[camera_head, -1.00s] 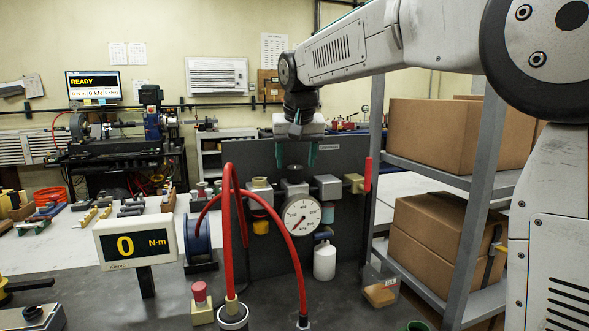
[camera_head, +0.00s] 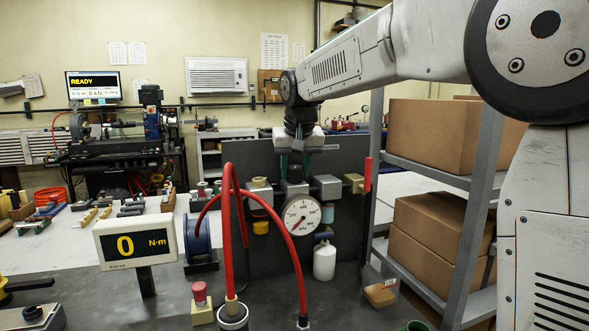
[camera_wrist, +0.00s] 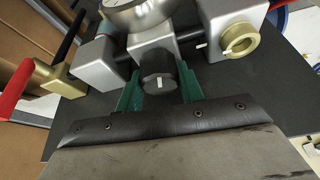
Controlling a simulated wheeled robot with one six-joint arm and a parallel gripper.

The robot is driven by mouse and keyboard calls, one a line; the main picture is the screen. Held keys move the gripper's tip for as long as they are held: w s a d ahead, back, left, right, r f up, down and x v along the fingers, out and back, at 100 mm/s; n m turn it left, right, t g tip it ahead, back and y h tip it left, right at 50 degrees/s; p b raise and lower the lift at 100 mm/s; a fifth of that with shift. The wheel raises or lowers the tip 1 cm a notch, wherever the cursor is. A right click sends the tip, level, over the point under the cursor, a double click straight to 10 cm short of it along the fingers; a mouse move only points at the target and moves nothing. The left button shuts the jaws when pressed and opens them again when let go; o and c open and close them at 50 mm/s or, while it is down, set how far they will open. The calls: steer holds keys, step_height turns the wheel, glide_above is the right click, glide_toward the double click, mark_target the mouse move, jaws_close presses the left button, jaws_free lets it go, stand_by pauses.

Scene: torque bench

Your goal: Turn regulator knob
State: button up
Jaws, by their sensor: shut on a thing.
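The regulator knob (camera_wrist: 158,80) is a black ribbed cylinder with a white mark, in the wrist view. It sits on the grey regulator block (camera_wrist: 150,52) above the round gauge. My gripper (camera_wrist: 160,92) has its two green fingers on either side of the knob, shut on it. In the head view my gripper (camera_head: 296,166) points down onto the regulator from above, and the knob is hidden between the fingers there. The white round pressure gauge (camera_head: 301,216) faces forward below, with a red needle. It also shows partly in the wrist view (camera_wrist: 132,15).
A red-handled valve (camera_head: 367,174) stands right of the regulator, beside the grey shelf with cardboard boxes (camera_head: 460,135). Red hoses (camera_head: 270,212) loop in front of the dark panel. A torque display (camera_head: 138,244) reading 0 N·m and a red button (camera_head: 199,292) stand on the bench.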

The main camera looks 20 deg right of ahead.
steer(key=shift+n+y, duration=0.7)
steer(key=shift+n, duration=1)
steer(key=o, duration=1)
steer(key=v, duration=0.7)
steer(key=shift+s+r, duration=0.15)
steer(key=shift+r, duration=0.2)
steer(key=s+d+f+g, duration=0.1)
steer(key=s+f, duration=0.5)
steer(key=s, duration=0.6)
steer(key=s+f+m+g, duration=0.1)
steer(key=s+f, duration=0.6)
steer(key=s, duration=0.6)
steer(key=s+d+f+m+g, duration=0.1)
steer(key=s+f, duration=0.6)
steer(key=s, duration=0.5)
steer(key=shift+s+d+f+h, duration=0.25)
steer(key=shift+s+d+h, duration=0.05)
steer(key=shift+h, duration=0.1)
